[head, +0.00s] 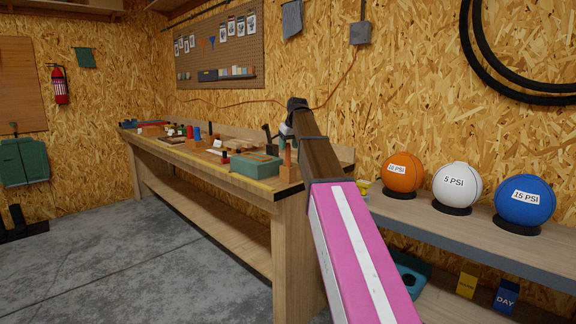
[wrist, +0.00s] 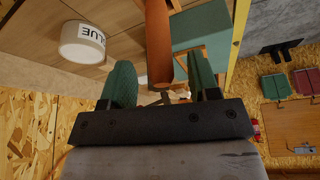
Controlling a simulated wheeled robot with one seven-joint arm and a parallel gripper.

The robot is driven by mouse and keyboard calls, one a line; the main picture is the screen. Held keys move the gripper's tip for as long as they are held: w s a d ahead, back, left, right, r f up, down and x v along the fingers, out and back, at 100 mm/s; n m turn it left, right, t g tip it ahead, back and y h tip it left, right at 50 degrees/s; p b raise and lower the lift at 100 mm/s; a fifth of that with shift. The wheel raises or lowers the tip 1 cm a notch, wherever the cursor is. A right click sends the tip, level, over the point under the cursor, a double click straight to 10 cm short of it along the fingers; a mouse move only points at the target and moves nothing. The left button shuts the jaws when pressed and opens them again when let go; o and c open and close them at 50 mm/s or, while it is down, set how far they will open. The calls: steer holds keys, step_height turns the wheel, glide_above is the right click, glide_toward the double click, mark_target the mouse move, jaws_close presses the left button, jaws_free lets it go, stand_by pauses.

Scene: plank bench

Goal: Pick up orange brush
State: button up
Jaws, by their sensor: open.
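The orange brush (head: 288,155) stands upright near the front edge of the bench, its handle up and its lower end at a wider orange-brown block. In the wrist view, the handle of the orange brush (wrist: 159,40) reaches in between the two green fingers, with its round end towards my palm. My gripper (wrist: 161,65) is open, one finger on each side of the handle, with gaps visible. In the head view, my gripper (head: 285,131) is small and partly hidden by my arm, just above the brush.
A teal box (head: 255,168) lies left of the brush; it also shows in the wrist view (wrist: 205,25). Several small items line the bench (head: 291,240). A shelf with orange, white and blue balls (head: 524,201) stands at right.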

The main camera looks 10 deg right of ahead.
mark_target(288, 162)
steer(key=shift+x, duration=1.5)
steer(key=shift+s, duration=0.1)
jaws_close()
steer(key=shift+r, duration=0.1)
